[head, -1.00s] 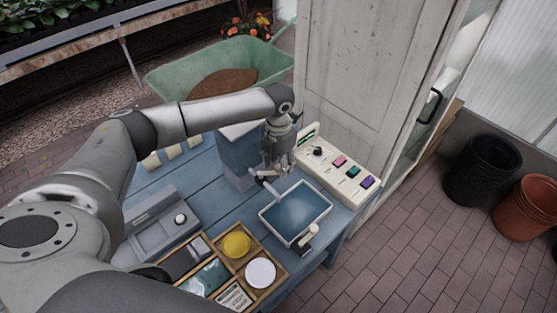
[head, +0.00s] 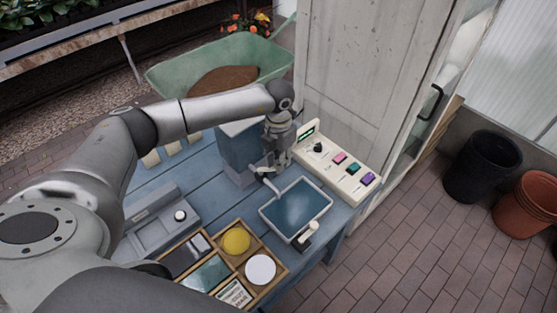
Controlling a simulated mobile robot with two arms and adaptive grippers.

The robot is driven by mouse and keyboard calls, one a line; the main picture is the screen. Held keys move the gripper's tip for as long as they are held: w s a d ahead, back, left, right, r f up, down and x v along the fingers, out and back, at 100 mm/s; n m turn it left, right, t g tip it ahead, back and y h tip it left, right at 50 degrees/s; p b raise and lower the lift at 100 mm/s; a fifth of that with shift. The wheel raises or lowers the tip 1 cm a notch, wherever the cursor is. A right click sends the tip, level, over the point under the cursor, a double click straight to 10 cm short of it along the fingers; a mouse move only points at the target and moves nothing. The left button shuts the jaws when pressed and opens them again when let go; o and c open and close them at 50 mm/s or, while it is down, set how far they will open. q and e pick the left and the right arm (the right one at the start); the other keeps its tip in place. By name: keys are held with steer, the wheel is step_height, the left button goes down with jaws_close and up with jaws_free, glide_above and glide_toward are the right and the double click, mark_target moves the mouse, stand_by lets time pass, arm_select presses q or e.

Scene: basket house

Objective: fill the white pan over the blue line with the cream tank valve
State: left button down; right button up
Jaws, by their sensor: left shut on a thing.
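The white pan (head: 274,226) stands on the blue table, with blue-grey water inside. Its blue line cannot be made out. The blue-grey tank (head: 238,153) stands behind the pan to the left. A pale spout (head: 271,187) reaches from the tank side over the pan's near left rim. My left gripper (head: 275,168) is at the tank's right side, just above the spout, and shut on the cream tank valve, which its fingers mostly hide. Whether water is running cannot be told. My right gripper is out of view.
A cream panel (head: 335,150) with a knob and coloured buttons stands right behind the pan. A pale-handled thing (head: 308,232) is at the pan's front. A wooden tray (head: 259,247) and a grey device (head: 150,238) are nearer. A green wheelbarrow (head: 265,62) stands beyond.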

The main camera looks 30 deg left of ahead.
arm_select(q)
steer(key=shift+w+a+n+b, duration=0.4)
steer(key=shift+n+b, duration=0.3)
steer(key=shift+n, duration=0.55)
steer(key=shift+w+a+n+b, duration=0.3)
steer(key=shift+a+n+b, duration=0.3)
steer(key=shift+n, duration=0.7)
steer(key=shift+w+a+n+b, duration=0.4)
steer(key=shift+n+b, duration=0.35)
steer(key=shift+n, duration=0.5)
steer(key=c, duration=1.2)
jaws_free()
steer(key=shift+c, duration=0.2)
steer(key=shift+r, duration=0.1)
step_height(320, 180, up, 12)
